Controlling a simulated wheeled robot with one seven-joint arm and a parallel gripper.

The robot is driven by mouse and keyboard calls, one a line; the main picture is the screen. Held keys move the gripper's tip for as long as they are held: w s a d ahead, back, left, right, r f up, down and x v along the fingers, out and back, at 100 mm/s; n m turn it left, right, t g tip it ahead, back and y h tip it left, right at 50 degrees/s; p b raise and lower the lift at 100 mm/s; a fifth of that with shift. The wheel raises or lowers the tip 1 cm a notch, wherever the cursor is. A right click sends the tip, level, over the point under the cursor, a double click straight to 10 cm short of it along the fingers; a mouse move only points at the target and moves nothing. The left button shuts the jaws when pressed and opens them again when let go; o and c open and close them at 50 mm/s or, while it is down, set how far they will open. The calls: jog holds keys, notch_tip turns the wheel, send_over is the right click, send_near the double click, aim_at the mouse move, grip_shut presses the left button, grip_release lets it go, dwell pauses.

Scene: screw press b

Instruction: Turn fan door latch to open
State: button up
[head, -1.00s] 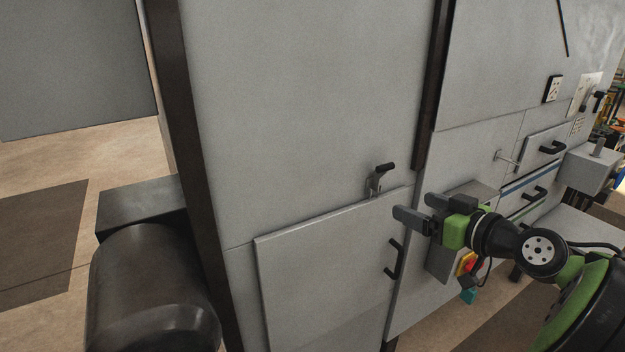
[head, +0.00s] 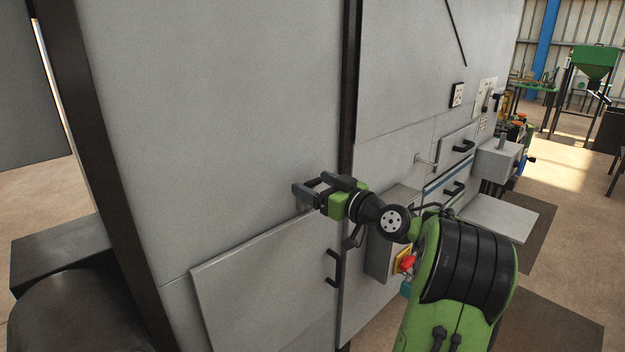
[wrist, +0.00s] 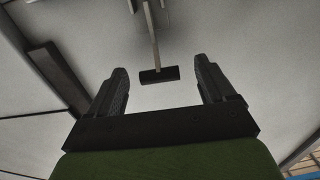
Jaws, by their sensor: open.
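The latch shows in the wrist view as a black grip bar (wrist: 159,75) on a thin metal stem (wrist: 152,25). My gripper (wrist: 160,68) is open, with one finger on each side of the bar and a visible gap to both. In the head view my gripper (head: 312,187) is in front of the grey cabinet, just above the top edge of the fan door (head: 260,275). There it hides most or all of the latch. The door's black pull handle (head: 334,268) is below my gripper, and the door looks closed.
A dark vertical post (head: 347,120) stands just right of my gripper. A grey box with a red knob (head: 407,263) sits below right of it. More handles and a grey shelf (head: 500,217) lie further right. The panel (head: 210,120) left of my gripper is clear.

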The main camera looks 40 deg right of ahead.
jog(key=shift+w, duration=0.8)
jog(key=shift+c, duration=0.5)
jog(key=c, duration=1.3)
jog(key=shift+f, duration=0.1)
jog(key=shift+c, duration=0.2)
